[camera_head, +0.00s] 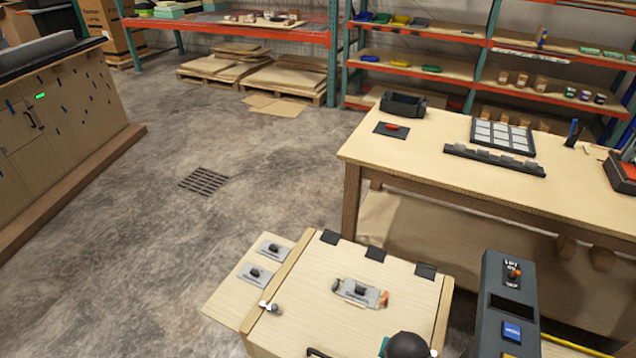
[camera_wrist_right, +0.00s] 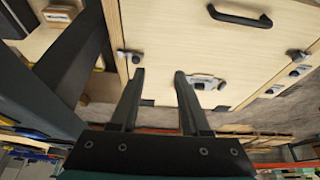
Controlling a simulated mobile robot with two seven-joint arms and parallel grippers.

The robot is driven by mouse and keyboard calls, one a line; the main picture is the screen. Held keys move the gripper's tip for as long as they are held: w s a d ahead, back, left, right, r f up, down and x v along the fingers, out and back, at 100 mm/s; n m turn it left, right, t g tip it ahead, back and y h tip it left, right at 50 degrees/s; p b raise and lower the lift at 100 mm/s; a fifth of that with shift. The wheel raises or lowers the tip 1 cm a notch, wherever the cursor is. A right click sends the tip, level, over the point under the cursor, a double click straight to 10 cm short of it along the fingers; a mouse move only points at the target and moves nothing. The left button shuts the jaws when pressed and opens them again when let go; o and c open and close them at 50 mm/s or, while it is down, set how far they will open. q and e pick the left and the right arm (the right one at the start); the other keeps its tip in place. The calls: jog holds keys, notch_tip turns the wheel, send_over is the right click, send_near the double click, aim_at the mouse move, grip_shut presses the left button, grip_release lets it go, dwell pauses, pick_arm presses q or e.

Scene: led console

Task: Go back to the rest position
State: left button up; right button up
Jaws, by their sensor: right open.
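A wooden console box (camera_head: 325,315) with a pale lid, dark hinges and a grey switch plate (camera_head: 360,292) stands at the bottom of the head view. A side board at its left carries two more switch plates (camera_head: 255,273). A dark control post (camera_head: 497,310) with an orange-tipped switch and a blue button (camera_head: 512,332) stands to its right. My right gripper (camera_wrist_right: 159,74) is open and empty in the right wrist view, its fingers apart and pointing toward the box. The switch plate (camera_wrist_right: 207,82) and a black handle (camera_wrist_right: 240,16) show beyond them. My left gripper is not in view.
A wooden workbench (camera_head: 420,165) with a black bin (camera_head: 403,104) and a gridded tray (camera_head: 503,135) stands behind the box. Shelves (camera_head: 450,70) line the back. A wooden cabinet (camera_head: 55,140) stands at the left. The floor (camera_head: 230,130) between is clear, with a drain grate.

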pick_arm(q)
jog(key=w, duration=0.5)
pick_arm(e)
jog(key=s+a+r+n+y, duration=0.15)
jog(key=s+r+n, duration=0.55)
jog(key=s+r, duration=0.7)
notch_tip(320, 180, down, 28)
jog(key=f+g+b, duration=0.1)
jog(key=g+b, duration=0.1)
jog(key=b, duration=0.7)
pick_arm(q)
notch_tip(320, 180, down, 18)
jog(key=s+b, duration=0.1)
jog(key=b, duration=0.8)
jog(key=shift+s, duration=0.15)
pick_arm(e)
jog(key=s+d+f, duration=0.1)
jog(key=s+f, duration=0.7)
jog(key=f, duration=0.3)
jog(key=s+d+f+g, duration=0.1)
jog(key=s+d+f, duration=0.1)
jog(key=s+f, duration=0.5)
notch_tip(320, 180, down, 5)
jog(key=shift+s+r, duration=0.15)
jog(key=shift+s, duration=0.2)
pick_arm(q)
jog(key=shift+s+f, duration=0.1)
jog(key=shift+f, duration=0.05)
